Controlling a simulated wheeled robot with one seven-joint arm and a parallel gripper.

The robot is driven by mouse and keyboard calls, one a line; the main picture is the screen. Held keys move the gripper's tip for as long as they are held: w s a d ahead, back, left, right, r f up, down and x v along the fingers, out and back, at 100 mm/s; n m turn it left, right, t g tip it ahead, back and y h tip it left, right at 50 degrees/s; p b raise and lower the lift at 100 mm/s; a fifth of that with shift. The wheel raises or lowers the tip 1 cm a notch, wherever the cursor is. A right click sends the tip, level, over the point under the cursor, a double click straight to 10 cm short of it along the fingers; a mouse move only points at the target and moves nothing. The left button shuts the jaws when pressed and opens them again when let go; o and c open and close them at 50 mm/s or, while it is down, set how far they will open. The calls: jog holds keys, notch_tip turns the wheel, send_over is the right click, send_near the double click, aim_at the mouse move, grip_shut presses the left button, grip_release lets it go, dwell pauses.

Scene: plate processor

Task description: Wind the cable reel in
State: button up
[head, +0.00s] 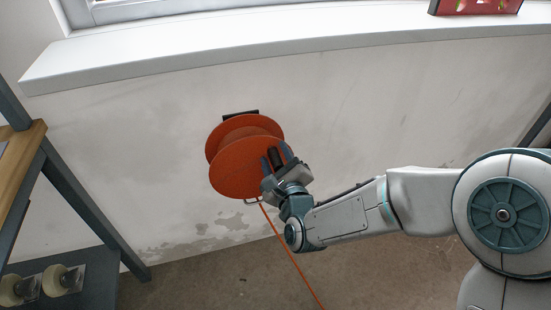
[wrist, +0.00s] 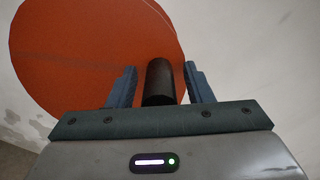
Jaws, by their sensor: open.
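The orange cable reel (head: 232,170) is mounted on the wall below the window sill, with two round flanges. An orange cable (head: 290,255) runs from its underside down to the lower right. My gripper (head: 277,158) is at the right part of the reel's front flange. In the wrist view, the reel (wrist: 80,50) fills the upper left. A black cylindrical handle (wrist: 159,82) stands between the two blue-grey fingers of my gripper (wrist: 158,85). The fingers are open, with gaps visible on both sides of the handle. The handle also shows in the head view (head: 274,157).
A white window sill (head: 250,45) juts out above the reel, with a red object (head: 470,6) at its right end. A dark-framed rack with a wooden top (head: 22,165) stands at the left. The brown floor (head: 200,285) below is mostly clear.

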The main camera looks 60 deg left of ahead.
aim_at(282, 156)
jog(key=shift+a, duration=0.1)
grip_shut()
jog(key=shift+w+d+f+m+b, duration=0.25)
jog(key=shift+w+f+m+b, duration=0.55)
jog(key=shift+m+b, duration=0.45)
jog(key=shift+w+d+f+m+b, duration=0.1)
jog(key=shift+w+f+m+b, duration=0.25)
jog(key=shift+m, duration=0.5)
jog(key=shift+w+d+f+m+b, duration=0.15)
jog(key=shift+f+m+b, duration=0.35)
jog(key=shift+m, duration=0.3)
grip_release()
